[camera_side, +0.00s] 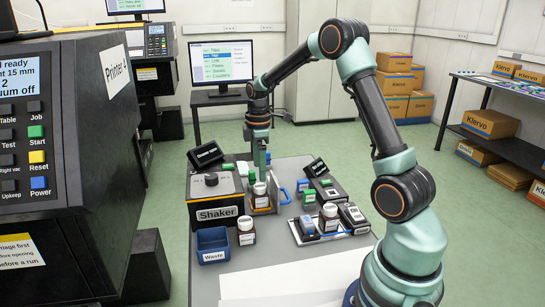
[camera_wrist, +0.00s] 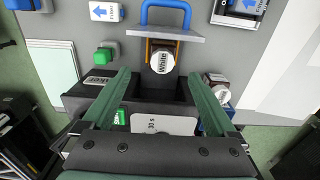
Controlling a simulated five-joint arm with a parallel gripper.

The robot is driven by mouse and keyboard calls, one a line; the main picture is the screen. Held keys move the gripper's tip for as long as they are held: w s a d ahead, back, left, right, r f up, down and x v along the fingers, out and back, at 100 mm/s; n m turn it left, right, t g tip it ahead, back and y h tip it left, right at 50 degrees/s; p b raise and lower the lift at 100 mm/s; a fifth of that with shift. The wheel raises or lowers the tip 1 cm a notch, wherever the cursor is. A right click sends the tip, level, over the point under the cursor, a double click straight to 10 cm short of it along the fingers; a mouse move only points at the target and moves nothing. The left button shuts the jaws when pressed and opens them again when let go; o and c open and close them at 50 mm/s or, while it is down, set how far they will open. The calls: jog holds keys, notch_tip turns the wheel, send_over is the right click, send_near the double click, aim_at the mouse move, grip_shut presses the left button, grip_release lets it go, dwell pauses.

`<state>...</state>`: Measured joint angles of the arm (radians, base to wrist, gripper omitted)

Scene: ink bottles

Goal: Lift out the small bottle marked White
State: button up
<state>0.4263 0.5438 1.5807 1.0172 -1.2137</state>
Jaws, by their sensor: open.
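The small bottle marked White (camera_wrist: 162,62) shows its labelled cap at the top middle of the wrist view. It stands in a holder (camera_wrist: 178,30) with an orange side bar and a blue handle. In the side view, a brown bottle with a white cap (camera_side: 260,189) stands in the blue-handled holder and appears to be this one. My gripper (camera_side: 260,168) is above it, pointing down. In the wrist view my gripper (camera_wrist: 157,74) is open, its two green fingers wide apart and the cap between and slightly beyond their tips. I see no contact.
The shaker (camera_side: 212,190) stands left of the holder. A blue waste bin (camera_side: 212,245) and another brown bottle (camera_side: 246,235) are in front. A tray of bottles (camera_side: 325,225) sits to the right. The table's front is mostly clear, with white sheets (camera_side: 290,285).

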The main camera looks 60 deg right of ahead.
aim_at(260, 186)
jog(key=f, duration=0.9)
jog(key=shift+s+a+f, duration=0.15)
jog(key=shift+a+f, duration=0.05)
jog(key=shift+f, duration=0.2)
jog(key=shift+c, duration=0.3)
grip_shut()
